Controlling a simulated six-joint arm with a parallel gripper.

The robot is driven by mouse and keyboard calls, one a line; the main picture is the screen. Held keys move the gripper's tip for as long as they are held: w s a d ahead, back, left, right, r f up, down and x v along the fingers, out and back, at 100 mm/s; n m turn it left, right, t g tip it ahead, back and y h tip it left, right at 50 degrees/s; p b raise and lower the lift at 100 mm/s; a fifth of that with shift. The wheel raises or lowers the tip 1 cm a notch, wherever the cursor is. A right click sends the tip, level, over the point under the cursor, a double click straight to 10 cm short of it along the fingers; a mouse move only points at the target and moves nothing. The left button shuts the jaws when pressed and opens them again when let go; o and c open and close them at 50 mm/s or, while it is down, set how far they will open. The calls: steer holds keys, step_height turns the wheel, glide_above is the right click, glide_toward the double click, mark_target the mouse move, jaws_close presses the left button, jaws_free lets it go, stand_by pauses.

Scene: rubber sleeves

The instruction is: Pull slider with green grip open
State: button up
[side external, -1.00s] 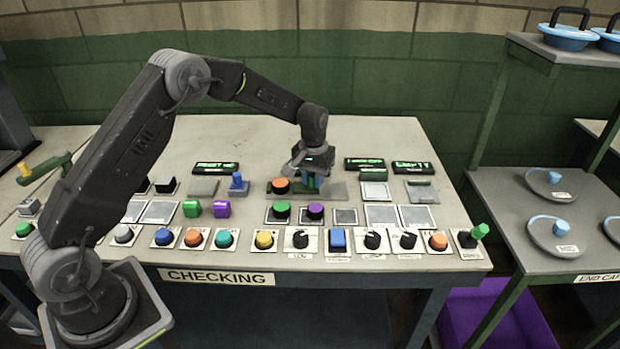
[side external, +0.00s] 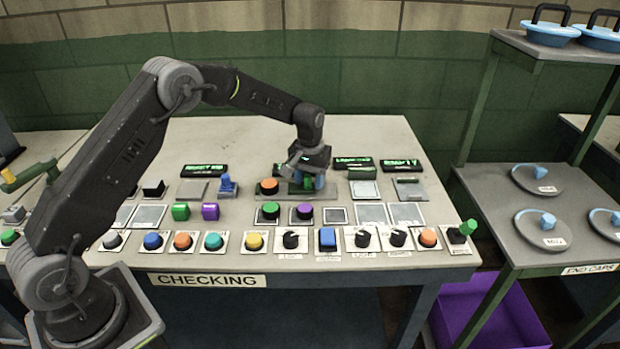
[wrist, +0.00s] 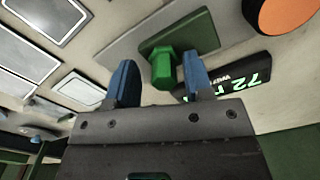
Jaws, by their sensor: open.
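The green grip (wrist: 163,68) is a hexagonal knob on a green block, set on a grey slider plate (wrist: 112,46). In the wrist view my gripper (wrist: 160,80) is open, with one blue finger on each side of the grip. A gap shows on the left; the right finger is close to the grip, and I cannot tell whether it touches. In the side view my gripper (side external: 307,184) is low over the slider plate (side external: 337,191) and partly hides the grip.
An orange button (side external: 268,187) is just left of the gripper. Lit displays (side external: 353,163) stand behind it. Green and purple buttons (side external: 303,212) are in front, with knobs (side external: 291,239) along the front edge. A blue-handled control (side external: 227,184) is further left.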

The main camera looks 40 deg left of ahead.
mark_target(310, 175)
step_height(310, 175, up, 14)
stand_by(0.5)
steer(key=shift+f, duration=0.1)
steer(key=s+d+r+m+t, duration=0.1)
steer(key=s+d+r+t, duration=0.1)
steer(key=s+r, duration=0.5)
steer(key=s+d+r+m+t, duration=0.15)
steer(key=s+r, duration=0.35)
steer(key=s, duration=0.5)
steer(key=s+d+f+m+t, duration=0.1)
steer(key=s+f, duration=0.1)
steer(key=s, duration=0.6)
steer(key=s+d+f+m+t, duration=0.1)
steer(key=s+f, duration=0.1)
steer(key=s, duration=0.7)
steer(key=shift+s+d, duration=0.3)
